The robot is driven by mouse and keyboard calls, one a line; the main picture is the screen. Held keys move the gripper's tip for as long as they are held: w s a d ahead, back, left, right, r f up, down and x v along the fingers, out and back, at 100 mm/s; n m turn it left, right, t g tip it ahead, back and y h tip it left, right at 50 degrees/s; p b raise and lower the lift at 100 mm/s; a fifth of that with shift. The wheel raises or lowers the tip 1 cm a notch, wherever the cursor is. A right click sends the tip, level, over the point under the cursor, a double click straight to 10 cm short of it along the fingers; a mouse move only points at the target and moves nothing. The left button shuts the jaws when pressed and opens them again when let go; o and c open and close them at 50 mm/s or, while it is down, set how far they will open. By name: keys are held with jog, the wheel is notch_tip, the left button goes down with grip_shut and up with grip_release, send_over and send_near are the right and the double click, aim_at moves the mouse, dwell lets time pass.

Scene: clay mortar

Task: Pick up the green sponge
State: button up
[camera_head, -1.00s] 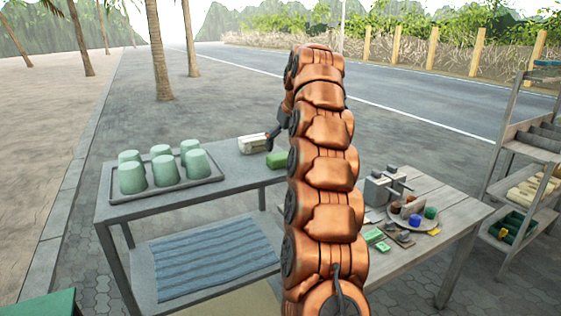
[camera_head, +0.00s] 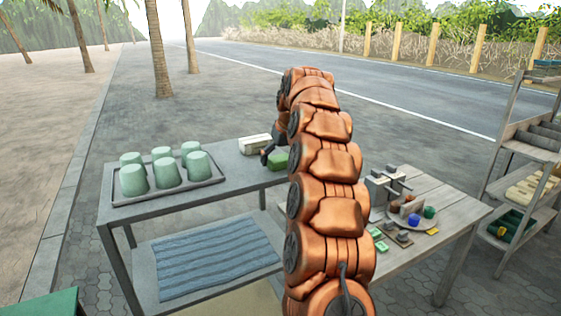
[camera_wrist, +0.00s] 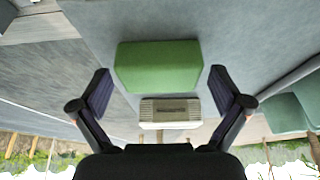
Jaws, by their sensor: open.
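The green sponge (camera_head: 279,160) lies on the grey table (camera_head: 226,174) near its right end. In the wrist view the green sponge (camera_wrist: 158,66) lies ahead of and between my open fingers, with a gap to each side. My gripper (camera_wrist: 161,92) is open and holds nothing. In the head view my gripper (camera_head: 267,156) is small and partly hidden by my arm; it is at the sponge's left side. A cream block (camera_head: 254,144) with a dark label sits just behind the sponge; it also shows in the wrist view (camera_wrist: 168,113).
A tray (camera_head: 205,188) of several pale green cups stands on the table's left half. A wooden table (camera_head: 457,214) to the right holds grey containers, a plate with coloured cups and small green pieces. A shelf rack (camera_head: 518,165) stands at far right. The table's middle is clear.

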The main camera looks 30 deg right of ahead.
aim_at(273, 159)
jog(key=shift+c, duration=0.2)
jog(key=c, duration=0.8)
jog(key=shift+c, duration=0.3)
jog(key=shift+r, duration=0.15)
jog(key=shift+d+r+b, duration=0.1)
jog(key=shift+r+b, duration=0.45)
jog(key=shift+r, duration=0.8)
jog(key=shift+r, duration=0.25)
jog(key=shift+s+a+b, duration=0.35)
jog(key=shift+a+b, duration=0.05)
jog(key=shift+a, duration=0.25)
jog(key=shift+s+a+b, duration=0.3)
jog(key=shift+a+b, duration=0.1)
jog(key=shift+a, duration=0.2)
jog(key=s+a+r+b, duration=0.1)
jog(key=s+a+b, duration=0.3)
jog(key=a, duration=0.7)
jog(key=shift+s+a+r, duration=0.25)
jog(key=shift+s+a, duration=0.15)
jog(key=shift+s, duration=0.65)
